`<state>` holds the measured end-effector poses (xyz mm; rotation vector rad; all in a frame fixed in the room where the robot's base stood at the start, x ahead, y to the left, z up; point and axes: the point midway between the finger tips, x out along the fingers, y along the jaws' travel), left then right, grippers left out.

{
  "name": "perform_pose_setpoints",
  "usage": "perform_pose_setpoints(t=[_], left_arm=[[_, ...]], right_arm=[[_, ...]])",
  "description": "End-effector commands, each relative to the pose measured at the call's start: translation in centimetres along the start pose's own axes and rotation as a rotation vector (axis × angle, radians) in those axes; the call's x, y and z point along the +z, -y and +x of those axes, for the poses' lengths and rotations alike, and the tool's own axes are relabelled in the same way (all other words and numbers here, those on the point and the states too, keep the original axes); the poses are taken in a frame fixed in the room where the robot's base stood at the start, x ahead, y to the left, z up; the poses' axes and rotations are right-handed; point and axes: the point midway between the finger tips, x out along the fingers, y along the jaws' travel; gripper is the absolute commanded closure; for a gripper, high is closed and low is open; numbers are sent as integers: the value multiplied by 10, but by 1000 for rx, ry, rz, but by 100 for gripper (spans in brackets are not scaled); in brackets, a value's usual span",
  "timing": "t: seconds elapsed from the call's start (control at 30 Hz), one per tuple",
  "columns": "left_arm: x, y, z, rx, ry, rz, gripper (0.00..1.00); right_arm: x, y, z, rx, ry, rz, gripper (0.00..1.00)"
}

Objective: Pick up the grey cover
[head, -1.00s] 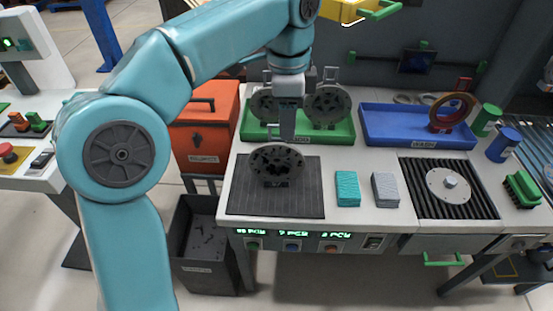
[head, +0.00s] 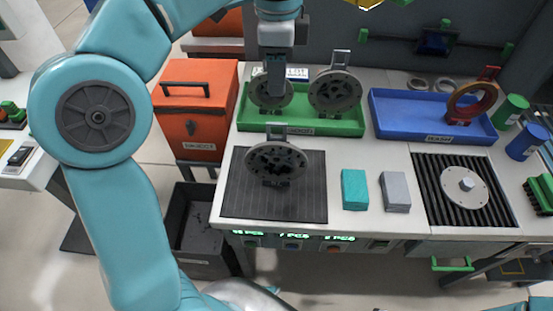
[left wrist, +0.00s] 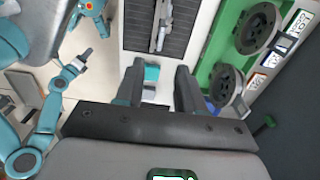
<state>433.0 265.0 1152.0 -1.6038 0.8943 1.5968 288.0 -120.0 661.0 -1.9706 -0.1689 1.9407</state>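Two round grey covers stand in the green tray (head: 310,127), a left one (head: 270,97) and a right one (head: 335,93). They also show in the left wrist view, one higher (left wrist: 257,27) and one lower (left wrist: 226,84). I cannot tell which the task names. My left gripper (head: 276,90) points down in front of the left cover and hides part of it. In the left wrist view its fingers (left wrist: 157,85) are apart with nothing between them. My right gripper (left wrist: 82,57) seems to show small at the left there, too small to tell its state.
A dark holed round part (head: 275,160) stands on the black mat (head: 245,200). A teal block (head: 355,189) and grey block (head: 395,191) lie beside the mat. An orange box (head: 200,125) stands left of the bench.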

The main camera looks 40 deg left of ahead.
Motion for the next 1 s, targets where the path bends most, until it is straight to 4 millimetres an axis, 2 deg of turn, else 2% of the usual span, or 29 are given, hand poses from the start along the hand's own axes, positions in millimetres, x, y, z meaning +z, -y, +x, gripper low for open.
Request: perform_pose_setpoints(t=[0.03, 0.1, 0.3, 0.57, 0.8, 1.0], left_arm=[[1, -2, 17, 4, 3, 0, 62], [1, -3, 34, 4, 3, -1, 62], [1, -5, 77, 3, 2, 0, 62], [1, -3, 100, 2, 1, -1, 62], [3, 0, 138, 4, 2, -1, 62], [3, 1, 148, 2, 1, -1, 62]], right_arm=[[0, -3, 9, 0, 0, 0, 57], [0, -5, 14, 0, 0, 0, 57], [0, -9, 24, 0, 0, 0, 57], [0, -10, 28, 0, 0, 0, 57], [-1, -13, 35, 0, 0, 0, 57], [-1, -13, 36, 0, 0, 0, 57]])
